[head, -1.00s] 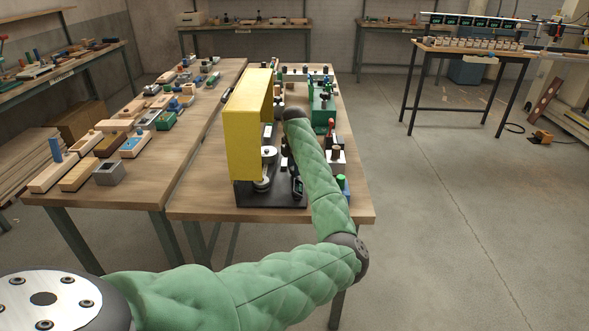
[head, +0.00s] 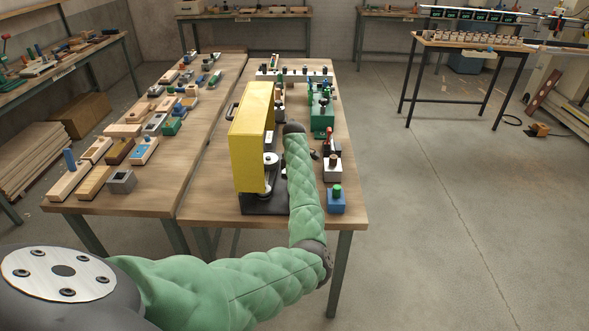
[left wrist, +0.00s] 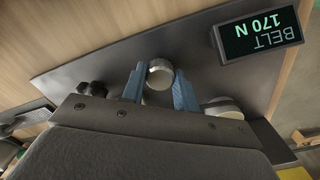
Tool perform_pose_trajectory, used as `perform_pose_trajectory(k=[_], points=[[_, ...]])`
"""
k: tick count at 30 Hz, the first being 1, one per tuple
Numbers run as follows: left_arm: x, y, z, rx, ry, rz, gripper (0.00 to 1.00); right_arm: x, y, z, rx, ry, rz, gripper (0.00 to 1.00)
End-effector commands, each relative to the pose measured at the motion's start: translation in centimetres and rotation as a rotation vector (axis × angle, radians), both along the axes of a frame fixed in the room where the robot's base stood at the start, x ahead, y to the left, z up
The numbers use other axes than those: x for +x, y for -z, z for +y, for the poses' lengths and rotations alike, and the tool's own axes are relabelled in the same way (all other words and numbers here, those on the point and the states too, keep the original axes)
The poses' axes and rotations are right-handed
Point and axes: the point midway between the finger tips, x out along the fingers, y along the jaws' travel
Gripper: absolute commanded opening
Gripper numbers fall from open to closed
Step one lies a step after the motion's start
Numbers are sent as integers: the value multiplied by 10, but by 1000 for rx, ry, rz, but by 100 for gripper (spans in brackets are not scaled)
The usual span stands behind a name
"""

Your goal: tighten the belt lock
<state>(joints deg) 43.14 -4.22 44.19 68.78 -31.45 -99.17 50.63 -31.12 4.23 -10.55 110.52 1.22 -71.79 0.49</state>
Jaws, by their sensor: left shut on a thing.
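The belt unit stands on the near end of the middle bench, with a yellow guard (head: 250,140) over a black base plate (head: 262,205) and round metal pulleys. In the left wrist view my left gripper (left wrist: 160,88) has its blue fingers on either side of a round metal knob (left wrist: 160,72), shut on it. I cannot tell if this knob is the belt lock. A black lobed knob (left wrist: 92,88) sits left of the fingers. A display (left wrist: 257,35) on the plate reads BELT 170 N, upside down. In the head view my forearm hides the fingers. My right gripper is not in view.
A blue box with a green knob (head: 337,200) and a white block with a dark knob (head: 332,167) stand right of my arm. A green machine (head: 321,112) stands further back. The left bench (head: 165,195) holds many small parts. The floor at right is open.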

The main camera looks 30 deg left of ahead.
Motion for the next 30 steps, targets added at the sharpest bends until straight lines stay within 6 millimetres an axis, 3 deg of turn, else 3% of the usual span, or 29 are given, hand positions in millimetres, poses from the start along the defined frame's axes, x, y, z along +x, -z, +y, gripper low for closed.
perform_pose_trajectory(k=[1, 3, 4, 7, 17, 30], points=[[-1, -7, 1, 1, 59, 4, 4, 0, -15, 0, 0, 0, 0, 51], [-1, -7, 1, 1, 150, 3, 4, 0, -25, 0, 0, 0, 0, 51], [0, 0, 0, 1, 155, 1, 34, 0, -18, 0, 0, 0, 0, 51], [0, 1, 0, 0, 147, -1, 50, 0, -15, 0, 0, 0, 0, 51], [0, -4, 0, 0, 144, -1, 50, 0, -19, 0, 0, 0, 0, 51], [0, -55, 0, 0, 143, 0, 50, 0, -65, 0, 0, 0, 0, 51]])
